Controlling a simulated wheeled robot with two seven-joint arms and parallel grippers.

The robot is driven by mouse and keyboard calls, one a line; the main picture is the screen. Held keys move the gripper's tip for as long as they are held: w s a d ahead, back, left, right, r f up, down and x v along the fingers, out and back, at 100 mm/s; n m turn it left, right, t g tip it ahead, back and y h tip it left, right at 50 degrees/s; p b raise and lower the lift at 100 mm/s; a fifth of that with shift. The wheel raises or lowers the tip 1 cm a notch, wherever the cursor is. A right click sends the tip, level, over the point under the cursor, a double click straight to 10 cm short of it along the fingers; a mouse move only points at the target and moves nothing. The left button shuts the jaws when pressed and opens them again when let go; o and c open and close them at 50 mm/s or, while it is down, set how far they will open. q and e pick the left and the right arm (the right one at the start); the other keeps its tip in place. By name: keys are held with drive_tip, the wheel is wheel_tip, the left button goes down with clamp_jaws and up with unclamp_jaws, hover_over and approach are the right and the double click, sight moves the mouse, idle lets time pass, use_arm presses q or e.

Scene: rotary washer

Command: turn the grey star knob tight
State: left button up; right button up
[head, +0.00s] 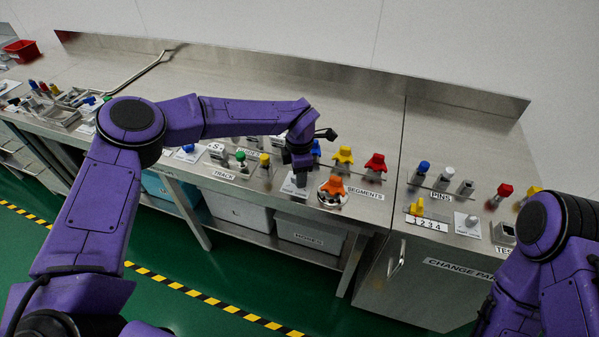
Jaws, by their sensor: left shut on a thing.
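My left gripper (300,170) points down at the front of the steel bench, left of the orange knob. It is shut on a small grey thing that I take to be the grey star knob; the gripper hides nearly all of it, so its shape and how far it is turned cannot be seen. A pale plate (292,190) shows just below the gripper. My right arm shows at the right edge, but its gripper is out of view.
An orange knob (333,186) on a round base stands close to the right of my left gripper. Yellow (343,155) and red (375,162) knobs stand behind it. The pins panel (440,197) is farther right. The back of the bench (300,95) is clear.

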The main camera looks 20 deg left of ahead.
idle(0.4)
use_arm(q)
drive_tip(key=o, duration=1.1)
drive_tip(key=shift+c, duration=0.2)
wheel_tip(320, 180, up, 11)
drive_tip(key=b, duration=0.2)
drive_tip(key=shift+f+b, duration=0.2)
drive_tip(key=shift+b, duration=0.1)
